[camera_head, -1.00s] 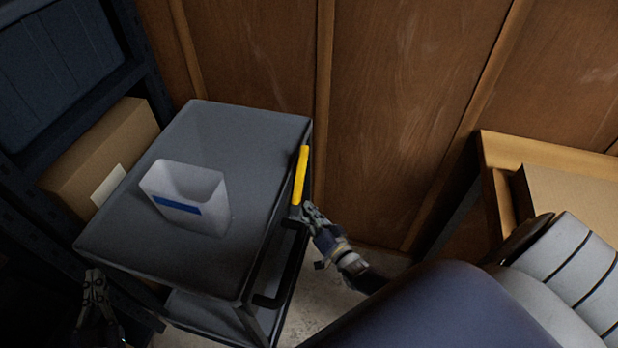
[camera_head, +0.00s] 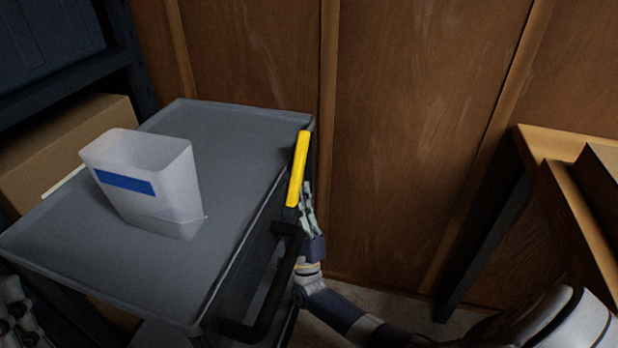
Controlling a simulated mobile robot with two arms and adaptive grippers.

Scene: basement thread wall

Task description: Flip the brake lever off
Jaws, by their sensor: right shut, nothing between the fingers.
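The yellow brake lever (camera_head: 298,168) stands up along the right edge of the grey cart (camera_head: 232,140), above the cart's black handle bar (camera_head: 268,305). My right gripper (camera_head: 306,192) is shut and empty. Its fingertips are right beside the lower end of the lever, on its right side. I cannot tell whether they touch it. My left gripper (camera_head: 12,310) shows only in part at the lower left edge, and its fingertips are not clear.
A translucent white bin (camera_head: 150,180) with a blue label stands on the cart top. A cardboard box (camera_head: 75,130) sits on the dark shelf at left. A wooden wall (camera_head: 420,120) is behind the cart, and a wooden table (camera_head: 565,150) stands at right.

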